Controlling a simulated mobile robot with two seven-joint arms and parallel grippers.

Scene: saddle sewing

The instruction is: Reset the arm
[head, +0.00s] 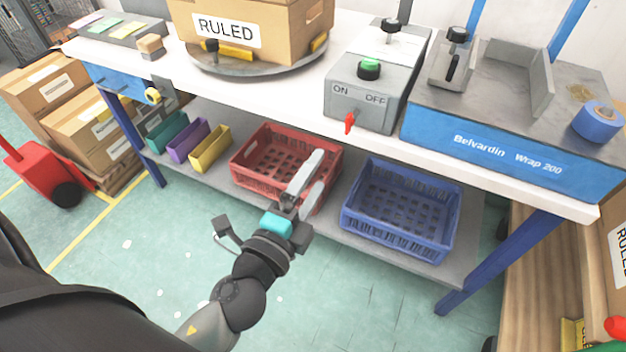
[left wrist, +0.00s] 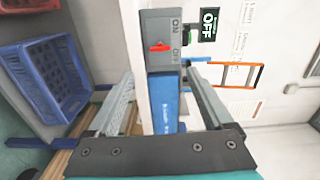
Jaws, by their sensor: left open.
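My left gripper (head: 307,182) is open and empty in the head view. It hangs in front of the bench, below the tabletop, and overlaps the red crate in the picture. In the left wrist view its two fingers (left wrist: 163,100) are spread apart, with nothing between them held; the bench edge and a blue panel show behind. My right gripper is in neither view.
A white bench (head: 290,98) carries a control box (head: 372,85) with a red switch, a box labelled RULED (head: 265,25) on a turntable, and a blue wrapping machine (head: 500,150). Red (head: 250,175) and blue (head: 400,235) crates stand on the shelf below. Green floor is open in front.

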